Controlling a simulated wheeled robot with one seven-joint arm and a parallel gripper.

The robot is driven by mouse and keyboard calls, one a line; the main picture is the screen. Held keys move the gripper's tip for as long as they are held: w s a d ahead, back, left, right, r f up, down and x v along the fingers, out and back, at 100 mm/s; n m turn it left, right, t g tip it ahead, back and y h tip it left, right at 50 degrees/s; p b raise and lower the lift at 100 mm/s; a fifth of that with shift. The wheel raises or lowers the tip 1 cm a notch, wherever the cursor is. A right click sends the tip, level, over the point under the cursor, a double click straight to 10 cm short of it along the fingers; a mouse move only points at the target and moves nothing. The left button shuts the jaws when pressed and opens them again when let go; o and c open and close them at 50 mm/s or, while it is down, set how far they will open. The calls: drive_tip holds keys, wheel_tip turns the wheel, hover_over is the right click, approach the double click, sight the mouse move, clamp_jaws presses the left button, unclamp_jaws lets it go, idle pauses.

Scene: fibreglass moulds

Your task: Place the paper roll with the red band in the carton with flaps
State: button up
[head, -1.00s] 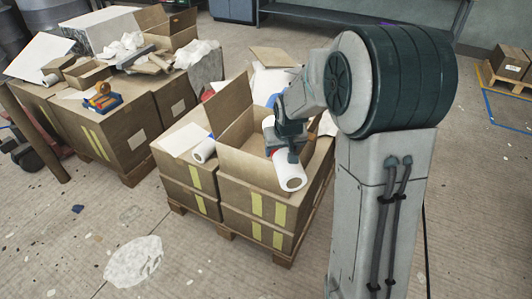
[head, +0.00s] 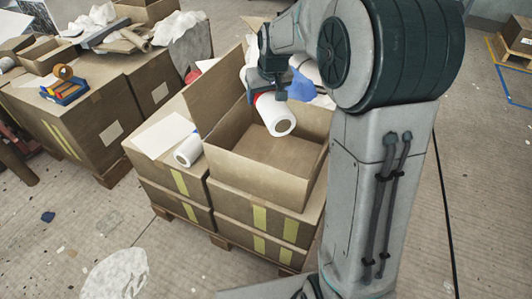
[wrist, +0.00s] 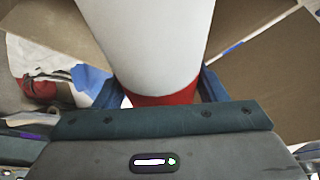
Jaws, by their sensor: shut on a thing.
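The white paper roll with the red band (head: 276,116) is in my gripper (head: 262,90), which is shut on it around the red band. The roll is tilted, its open end towards the camera, over the far left part of the carton with flaps (head: 256,177). The carton stands open with its flaps up or splayed, and the visible part of its floor is bare. In the wrist view the roll (wrist: 150,45) runs away from my gripper (wrist: 160,92), with the red band between the fingers. Whether the roll touches the carton is unclear.
Another white roll (head: 188,150) and a white sheet (head: 163,136) lie on the boxes left of the carton. A blue cloth-like thing (head: 301,87) lies behind it. Stacked cartons at left bear a tape dispenser (head: 64,88) and clutter. The near floor is mostly clear.

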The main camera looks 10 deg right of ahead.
wheel_tip(320, 180, down, 22)
drive_tip(key=b, duration=0.5)
drive_tip(key=shift+f+b, duration=0.15)
drive_tip(key=shift+b, duration=0.2)
drive_tip(key=shift+f, duration=0.1)
drive_tip(key=o, duration=1.3)
drive_tip(key=p+v, duration=0.3)
drive_tip(key=v, duration=0.9)
